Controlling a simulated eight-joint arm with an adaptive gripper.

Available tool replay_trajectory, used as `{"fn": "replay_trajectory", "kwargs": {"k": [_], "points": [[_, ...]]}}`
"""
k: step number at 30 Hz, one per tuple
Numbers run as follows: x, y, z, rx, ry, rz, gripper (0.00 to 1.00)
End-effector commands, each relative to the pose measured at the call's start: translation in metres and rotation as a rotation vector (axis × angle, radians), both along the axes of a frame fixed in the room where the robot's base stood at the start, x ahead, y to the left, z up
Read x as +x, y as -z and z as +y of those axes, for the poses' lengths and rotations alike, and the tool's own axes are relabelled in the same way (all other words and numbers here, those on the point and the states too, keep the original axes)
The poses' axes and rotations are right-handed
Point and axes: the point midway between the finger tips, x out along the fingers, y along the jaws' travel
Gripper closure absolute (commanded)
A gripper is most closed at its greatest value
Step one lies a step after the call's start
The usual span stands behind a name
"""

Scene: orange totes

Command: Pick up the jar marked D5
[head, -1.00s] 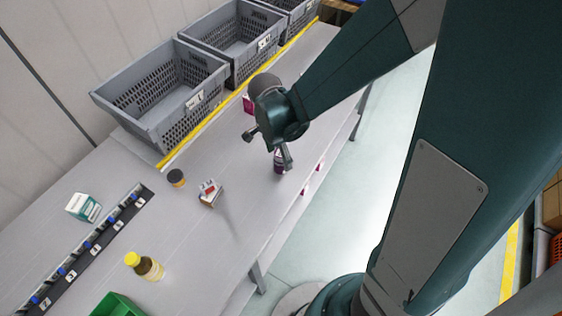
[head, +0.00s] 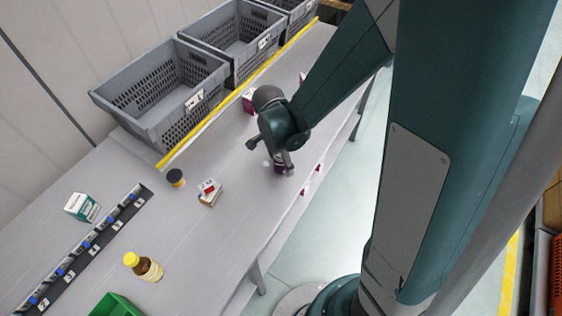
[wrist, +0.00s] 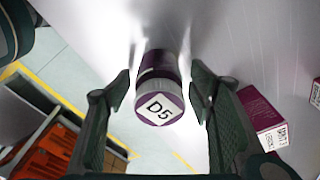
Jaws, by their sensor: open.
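The jar marked D5 (wrist: 159,88) is purple with a white label on its top reading D5. In the wrist view it stands between the two open fingers of my gripper (wrist: 160,100), with a visible gap on each side. In the head view the jar (head: 279,168) is on the grey table near its front edge, partly hidden by my gripper (head: 272,160). My gripper is around the top of the jar, and nothing is held.
A magenta box (head: 248,101) stands behind my gripper. Grey crates (head: 150,95) line the back. A small red-and-white box (head: 209,193), a dark jar (head: 175,178), a yellow bottle (head: 148,267), a teal-white carton (head: 82,207) and a green bin (head: 117,305) are to the left.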

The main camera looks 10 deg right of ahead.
Motion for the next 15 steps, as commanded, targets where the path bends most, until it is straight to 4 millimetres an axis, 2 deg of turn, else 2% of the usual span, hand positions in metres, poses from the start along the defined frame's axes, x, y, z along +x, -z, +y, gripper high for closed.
{"fn": "replay_trajectory", "kwargs": {"k": [5, 15], "points": [[0.0005, 0.0097, -0.0013, 0.0, 0.0, 0.0, 0.47], [0.0002, 0.0109, -0.0016, 0.0, 0.0, 0.0, 0.47]]}}
